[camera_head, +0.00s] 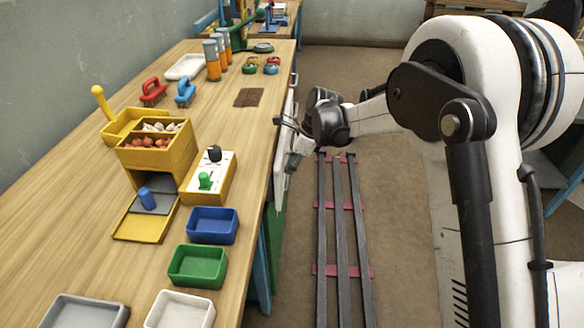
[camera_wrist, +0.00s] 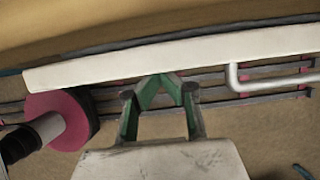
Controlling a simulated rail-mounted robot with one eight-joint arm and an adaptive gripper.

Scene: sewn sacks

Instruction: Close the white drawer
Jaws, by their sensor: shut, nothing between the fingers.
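The white drawer front (camera_head: 283,165) is on the right side of the wooden workbench, below its top edge. In the wrist view it is a long white panel (camera_wrist: 130,59) across the upper part, with a dark strip between it and the wood. Its white bar handle (camera_wrist: 268,85) sticks out at the right. My gripper (camera_wrist: 160,80) is shut and empty, its green fingertips meeting at or very near the panel, left of the handle. I cannot tell if they touch. In the head view my gripper is beside the drawer front, fingertips hard to make out.
The workbench (camera_head: 75,225) carries a yellow bin unit (camera_head: 155,155), a blue tray (camera_head: 213,226), a green tray (camera_head: 198,266) and several tools. Dark floor rails (camera_head: 340,230) with pink cross strips run beside it. A pink disc (camera_wrist: 66,112) shows at left in the wrist view.

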